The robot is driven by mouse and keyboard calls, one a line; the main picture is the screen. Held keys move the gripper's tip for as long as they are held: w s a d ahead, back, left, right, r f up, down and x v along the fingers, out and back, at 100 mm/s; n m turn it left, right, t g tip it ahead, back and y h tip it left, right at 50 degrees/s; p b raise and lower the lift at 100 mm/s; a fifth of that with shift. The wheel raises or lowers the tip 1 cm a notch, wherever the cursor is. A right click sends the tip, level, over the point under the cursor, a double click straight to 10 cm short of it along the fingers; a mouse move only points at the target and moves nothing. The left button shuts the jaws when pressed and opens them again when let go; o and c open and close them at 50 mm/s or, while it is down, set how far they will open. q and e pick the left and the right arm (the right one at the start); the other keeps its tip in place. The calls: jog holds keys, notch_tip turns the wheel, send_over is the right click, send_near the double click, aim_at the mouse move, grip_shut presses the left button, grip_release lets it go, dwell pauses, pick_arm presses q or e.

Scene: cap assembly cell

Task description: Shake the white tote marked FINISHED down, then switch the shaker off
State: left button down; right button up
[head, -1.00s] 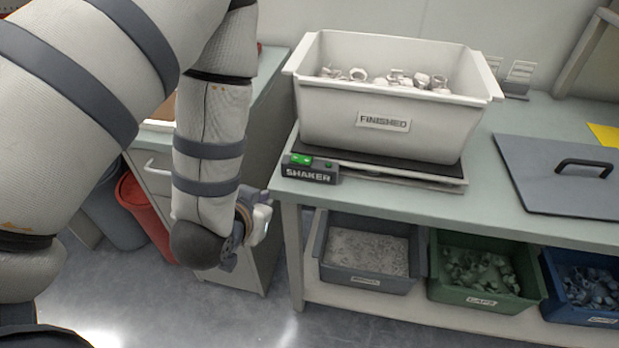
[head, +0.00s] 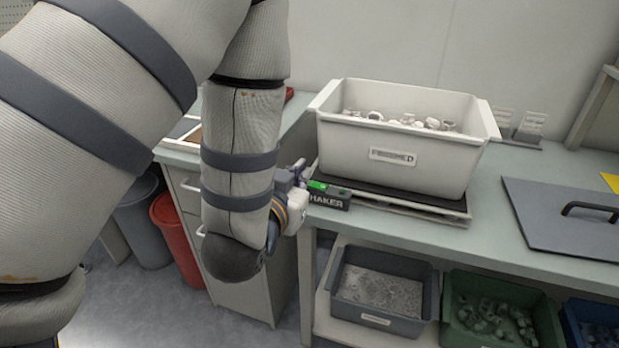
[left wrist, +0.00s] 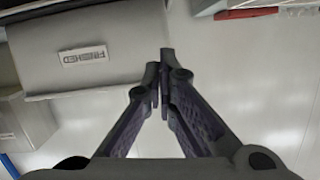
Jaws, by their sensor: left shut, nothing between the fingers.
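The white tote marked FINISHED (head: 340,155) stands upright on the shaker's dark plate (head: 395,196) on the bench. White parts (head: 405,120) show inside, below its rim. Its label looks blurred in the head view, while the SHAKER label is sharper. The shaker's switch box (head: 335,201) has a lit green switch (head: 317,185) at the plate's front left. My left gripper (head: 300,168) is shut and empty, just left of and above this switch; contact is not clear. In the left wrist view, the shut fingers (left wrist: 160,75) show beside the tote (left wrist: 125,35). My right gripper is out of view.
A grey panel with a black handle (head: 555,228) lies on the bench at right. Below are a grey bin (head: 378,322), a green bin (head: 462,325) and a blue bin. A drawer cabinet (head: 245,295) and a red bin (head: 172,225) stand at left.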

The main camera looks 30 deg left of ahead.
pick_arm(q)
notch_tip(320, 180, down, 2)
jog(key=w+b, duration=0.2)
send_over(318, 186)
jog(key=s, duration=0.1)
jog(key=f, duration=0.2)
jog(key=f+b, duration=0.1)
jog(key=f, duration=0.1)
jog(key=shift+s, duration=0.35)
jog(key=shift+a+f, duration=0.1)
jog(key=shift+f, duration=0.3)
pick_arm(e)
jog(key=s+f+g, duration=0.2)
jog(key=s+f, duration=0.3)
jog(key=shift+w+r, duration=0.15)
